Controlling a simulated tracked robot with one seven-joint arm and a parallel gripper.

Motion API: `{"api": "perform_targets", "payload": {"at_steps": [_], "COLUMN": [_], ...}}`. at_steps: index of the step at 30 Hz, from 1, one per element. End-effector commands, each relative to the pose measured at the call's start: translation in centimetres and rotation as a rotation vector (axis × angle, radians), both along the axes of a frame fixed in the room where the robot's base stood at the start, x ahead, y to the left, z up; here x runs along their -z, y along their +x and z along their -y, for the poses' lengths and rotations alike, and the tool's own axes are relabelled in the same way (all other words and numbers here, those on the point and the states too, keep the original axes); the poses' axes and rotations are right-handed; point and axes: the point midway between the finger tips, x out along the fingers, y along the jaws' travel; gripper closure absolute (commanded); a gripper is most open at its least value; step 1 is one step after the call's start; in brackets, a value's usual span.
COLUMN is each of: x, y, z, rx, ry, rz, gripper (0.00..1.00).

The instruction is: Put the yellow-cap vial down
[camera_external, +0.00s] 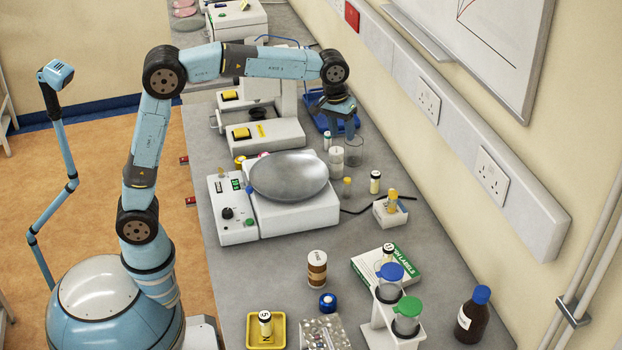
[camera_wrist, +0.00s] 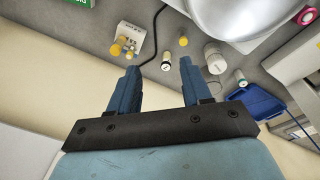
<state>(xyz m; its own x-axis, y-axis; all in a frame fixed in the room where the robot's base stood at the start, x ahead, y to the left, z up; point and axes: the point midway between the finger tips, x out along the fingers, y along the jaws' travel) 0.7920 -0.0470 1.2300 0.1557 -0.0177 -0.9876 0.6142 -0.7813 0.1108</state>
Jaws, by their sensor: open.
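A small yellow-cap vial (camera_external: 347,187) stands on the grey bench to the right of the balance; its yellow cap also shows in the wrist view (camera_wrist: 183,41). Another yellow-cap vial (camera_external: 392,201) sits in a small white holder (camera_external: 381,216), which shows in the wrist view (camera_wrist: 126,33) with more than one yellow cap. I cannot tell which vial the task means. My gripper (camera_external: 338,132) is open above the far part of the bench, behind these vials. In the wrist view nothing is between its fingers (camera_wrist: 157,70).
A pale-capped vial (camera_external: 375,182) stands between the yellow caps. A glass beaker (camera_external: 354,152) and white jar (camera_external: 336,160) stand close below my gripper. The balance pan (camera_external: 289,175) is left, a blue tray (camera_external: 318,118) behind. The wall bounds the right.

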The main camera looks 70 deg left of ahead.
Motion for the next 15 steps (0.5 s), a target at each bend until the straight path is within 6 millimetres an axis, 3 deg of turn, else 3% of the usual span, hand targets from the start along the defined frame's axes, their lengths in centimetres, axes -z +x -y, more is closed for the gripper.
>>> {"api": "perform_targets", "payload": {"at_steps": [1,6,15], "x": [-0.9,-2.5,-3.3], "y": [-1.9,-7.5,-17.6], "z": [-0.4,-1.3,-2.8], "rx": [0.023,0.113,0.268], "ry": [0.003,0.019,0.060], "rz": [0.017,0.064,0.147], "gripper": [0.52,0.52,0.52]}}
